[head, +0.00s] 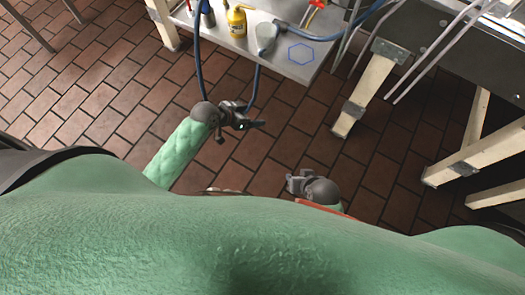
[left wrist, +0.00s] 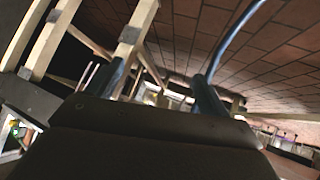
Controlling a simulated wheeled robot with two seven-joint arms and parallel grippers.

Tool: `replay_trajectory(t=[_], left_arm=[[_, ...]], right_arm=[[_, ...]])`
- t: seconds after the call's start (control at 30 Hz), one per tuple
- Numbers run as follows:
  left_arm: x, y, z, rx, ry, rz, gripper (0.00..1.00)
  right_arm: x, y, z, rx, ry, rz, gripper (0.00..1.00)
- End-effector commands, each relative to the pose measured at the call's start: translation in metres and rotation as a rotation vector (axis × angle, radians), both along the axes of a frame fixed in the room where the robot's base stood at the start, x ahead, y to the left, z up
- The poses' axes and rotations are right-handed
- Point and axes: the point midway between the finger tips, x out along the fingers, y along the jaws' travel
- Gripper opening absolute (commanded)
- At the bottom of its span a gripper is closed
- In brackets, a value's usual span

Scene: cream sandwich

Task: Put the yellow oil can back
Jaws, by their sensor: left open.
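The yellow oil can (head: 236,22) stands upright on the metal table (head: 280,66) at the top of the head view. My left gripper (head: 248,121) is in front of this table, over the brick floor, open and empty. It is well apart from the can. In the left wrist view, its dark body fills the bottom and two fingers spread apart above it, with nothing between them. My right gripper (head: 294,184) is low in the head view, close to my body. Its jaws are too small and turned to read.
A blue hexagon outline (head: 301,54) marks the table's right part. A pale bulb-shaped tool (head: 266,38) with a blue hose lies between the can and the outline. Blue hoses hang down near my left gripper. A wooden-legged bench (head: 363,95) stands at right.

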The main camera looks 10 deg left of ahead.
Motion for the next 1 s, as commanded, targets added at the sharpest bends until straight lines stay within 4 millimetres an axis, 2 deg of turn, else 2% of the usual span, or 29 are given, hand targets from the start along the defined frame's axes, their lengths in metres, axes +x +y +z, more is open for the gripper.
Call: replay_trajectory(t=[0.03,0.2,0.3,0.4,0.6,1.0], left_arm=[[-0.025,-0.017,-0.011,0.001,0.039,0.026,0.80],[-0.095,-0.053,-0.038,0.044,0.154,0.131,0.80],[-0.129,-0.067,-0.045,0.069,0.211,0.194,0.80],[-0.153,-0.075,-0.049,0.092,0.253,0.246,0.80],[-0.174,-0.081,-0.051,0.116,0.290,0.298,0.80],[-0.174,-0.081,-0.051,0.118,0.291,0.301,0.80]], right_arm=[[0.000,0.000,0.000,0.000,0.000,0.000,0.36],[0.000,0.000,0.000,-0.001,0.000,0.000,0.36],[0.001,0.000,0.001,-0.001,-0.001,-0.001,0.36],[0.001,0.000,0.001,-0.001,-0.001,-0.001,0.36],[0.001,0.000,0.001,-0.001,-0.002,0.000,0.36],[0.002,0.000,0.001,-0.001,-0.002,0.000,0.36]])
